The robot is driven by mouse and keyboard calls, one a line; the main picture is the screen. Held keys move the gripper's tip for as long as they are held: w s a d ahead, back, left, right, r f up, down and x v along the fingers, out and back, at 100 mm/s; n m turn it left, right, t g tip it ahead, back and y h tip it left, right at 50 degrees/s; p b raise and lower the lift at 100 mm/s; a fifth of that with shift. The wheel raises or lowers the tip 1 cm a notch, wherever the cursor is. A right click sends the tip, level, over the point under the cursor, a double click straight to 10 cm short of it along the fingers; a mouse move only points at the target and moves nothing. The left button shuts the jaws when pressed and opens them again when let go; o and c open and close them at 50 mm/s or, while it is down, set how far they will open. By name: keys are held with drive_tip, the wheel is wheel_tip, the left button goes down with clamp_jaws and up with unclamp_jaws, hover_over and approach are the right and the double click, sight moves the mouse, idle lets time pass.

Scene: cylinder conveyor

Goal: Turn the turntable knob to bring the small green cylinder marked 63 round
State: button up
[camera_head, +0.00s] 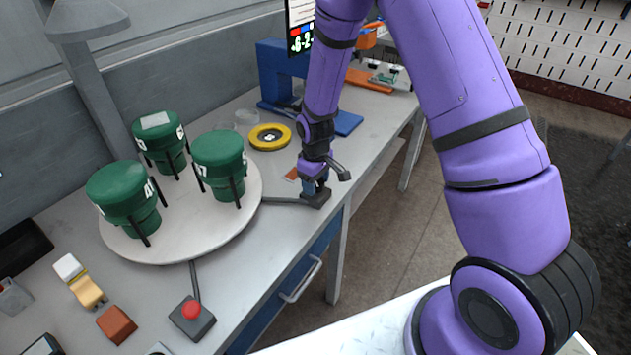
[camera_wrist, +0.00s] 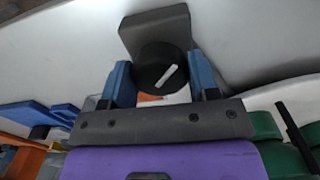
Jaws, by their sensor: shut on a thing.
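A round grey turntable (camera_head: 212,236) bears three green cylinders held by black posts. The back cylinder (camera_head: 162,148) has a white mark that seems to end in 3. The right cylinder (camera_head: 220,160) and the front-left cylinder (camera_head: 125,192) have white marks I cannot read fully. My gripper (camera_head: 316,184) is at the table's front edge, right of the turntable, over the dark knob base (camera_head: 318,199). In the wrist view, the black knob (camera_wrist: 158,68) with a white pointer line sits between the two blue fingers of my gripper (camera_wrist: 163,82).
A red button (camera_head: 191,309) on a dark box stands in front of the turntable. A yellow ring (camera_head: 270,137) and a blue stand (camera_head: 275,75) are behind. Small blocks, including a red-brown one (camera_head: 117,324), lie at the front left.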

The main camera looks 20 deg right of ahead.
drive_tip(key=m, duration=0.5)
drive_tip(key=shift+m, duration=1)
drive_tip(key=shift+s+m, duration=0.1)
drive_tip(key=shift+m, duration=3.2)
idle(2.4)
drive_tip(key=o, duration=0.9)
